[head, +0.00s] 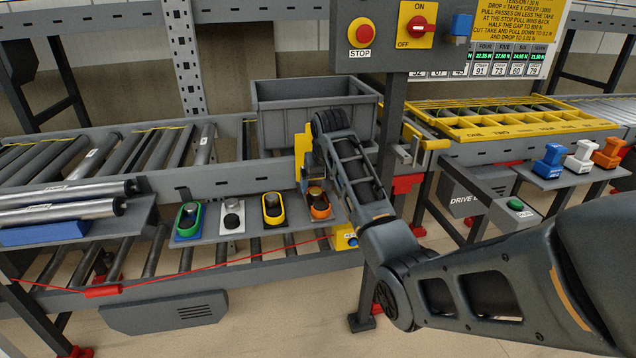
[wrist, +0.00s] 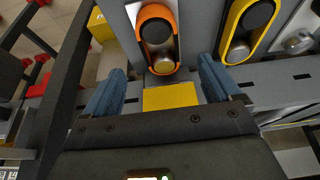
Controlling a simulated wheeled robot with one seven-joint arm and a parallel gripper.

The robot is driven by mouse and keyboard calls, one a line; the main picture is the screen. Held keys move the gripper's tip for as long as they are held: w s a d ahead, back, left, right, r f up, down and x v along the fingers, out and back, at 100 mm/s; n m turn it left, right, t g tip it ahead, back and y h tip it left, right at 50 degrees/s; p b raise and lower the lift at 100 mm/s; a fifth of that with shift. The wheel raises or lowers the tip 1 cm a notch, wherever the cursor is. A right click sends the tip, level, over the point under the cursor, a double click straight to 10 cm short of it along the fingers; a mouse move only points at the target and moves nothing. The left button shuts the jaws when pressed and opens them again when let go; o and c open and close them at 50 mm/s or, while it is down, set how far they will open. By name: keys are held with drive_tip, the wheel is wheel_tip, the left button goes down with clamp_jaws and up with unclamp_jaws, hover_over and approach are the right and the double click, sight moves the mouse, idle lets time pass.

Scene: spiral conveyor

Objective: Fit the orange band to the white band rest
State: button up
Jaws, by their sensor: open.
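The orange band (head: 319,207) is a long loop around a dark round end and a metal knob. It lies at the right end of a row on a grey shelf, and shows at the top of the wrist view (wrist: 172,18). The white band rest (head: 229,228) is a pale plate with a dark round piece and a knob, left of the yellow band; no band shows around it. My gripper (head: 313,178) is above the orange band. In the wrist view its blue fingers (wrist: 165,78) are apart, with the orange band just beyond them; I see no contact.
The yellow band (head: 267,208) lies between the orange band and white rest; the green band (head: 179,222) is at the left. A grey bin (head: 310,128) stands behind my gripper. A dark post (head: 389,130) rises close right of my gripper. Rollers (head: 80,205) lie left.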

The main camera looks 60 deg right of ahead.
drive_tip(key=shift+x, duration=3.8)
drive_tip(key=shift+c, duration=0.4)
drive_tip(key=c, duration=1.2)
drive_tip(key=shift+r+p, duration=1.9)
wheel_tip(320, 180, up, 2)
drive_tip(key=shift+r+p, duration=0.1)
drive_tip(key=shift+p, duration=0.9)
drive_tip(key=shift+r+p, duration=0.35)
drive_tip(key=shift+r, duration=0.5)
drive_tip(key=shift+s, duration=0.1)
